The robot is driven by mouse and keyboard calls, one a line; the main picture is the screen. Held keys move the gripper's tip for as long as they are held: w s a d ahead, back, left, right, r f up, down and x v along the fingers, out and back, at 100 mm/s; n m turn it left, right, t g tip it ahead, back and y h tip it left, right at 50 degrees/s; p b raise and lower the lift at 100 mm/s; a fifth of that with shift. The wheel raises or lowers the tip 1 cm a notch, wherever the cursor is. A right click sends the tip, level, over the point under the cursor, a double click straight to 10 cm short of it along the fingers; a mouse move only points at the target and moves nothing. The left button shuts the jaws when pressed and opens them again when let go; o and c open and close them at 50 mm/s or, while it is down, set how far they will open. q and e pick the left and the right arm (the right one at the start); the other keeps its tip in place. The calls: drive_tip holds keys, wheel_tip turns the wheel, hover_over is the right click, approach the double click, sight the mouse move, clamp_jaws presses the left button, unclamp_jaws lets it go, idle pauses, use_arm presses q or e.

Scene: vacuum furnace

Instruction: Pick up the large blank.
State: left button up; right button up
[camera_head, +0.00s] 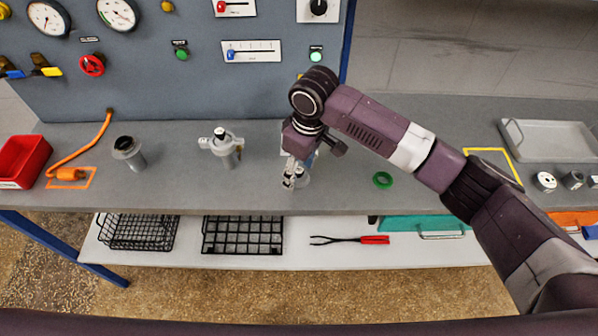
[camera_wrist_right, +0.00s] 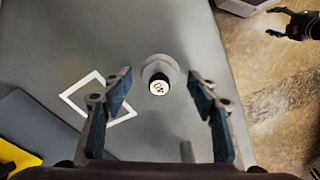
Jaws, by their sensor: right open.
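My right gripper (camera_head: 293,180) points down over the middle of the bench in the head view. In the right wrist view its two fingers (camera_wrist_right: 160,108) are open, with nothing held between them. A dark round piece with a white marked top (camera_wrist_right: 158,87) shows beyond and between the fingertips, on a grey round base. The arm and fingers largely hide it in the head view. I cannot tell whether it is the large blank. Several short grey cylinders, one with a marked top (camera_head: 545,181), stand at the bench's right end.
A grey metal fitting (camera_head: 226,148) stands left of my right gripper. A green ring (camera_head: 382,180) lies to its right. A metal tray (camera_head: 553,142) is at the back right. The gauge panel (camera_head: 180,80) rises behind. A dark jointed part (camera_wrist_right: 300,25) shows over the floor.

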drive_tip(key=c, duration=1.3)
drive_tip(key=shift+r, duration=0.1)
drive_tip(key=shift+c, duration=0.2)
